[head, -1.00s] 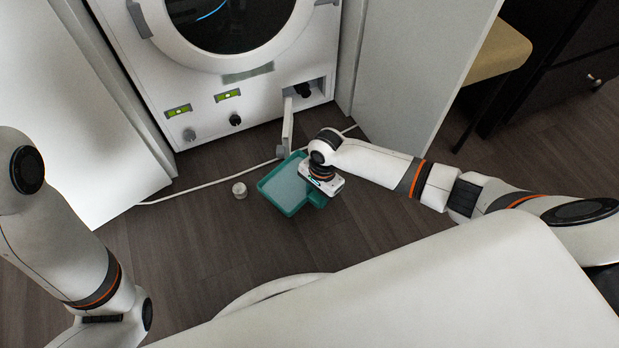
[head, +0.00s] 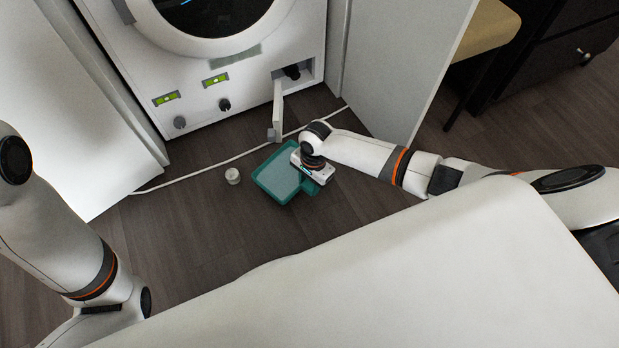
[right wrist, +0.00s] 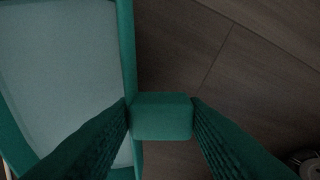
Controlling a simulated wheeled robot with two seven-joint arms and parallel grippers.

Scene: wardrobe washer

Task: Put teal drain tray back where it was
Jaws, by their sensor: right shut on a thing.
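The teal drain tray (head: 257,180) is a shallow rectangular tray with a pale inside, on or just above the dark floor in front of the washer; I cannot tell which. My right gripper (head: 313,181) is over its right side and partly hides it. In the right wrist view, the fingers (right wrist: 160,117) are shut on the tray's teal block-like handle (right wrist: 162,118), with the tray rim to the left. The washer's small lower opening (head: 307,72) has its white flap (head: 278,108) swung open, above the tray in the picture. My left gripper is out of view.
A small white round cap (head: 233,176) stands on the floor left of the tray. A white cable (head: 205,171) runs across the floor between tray and washer. White panels (head: 385,65) flank the washer.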

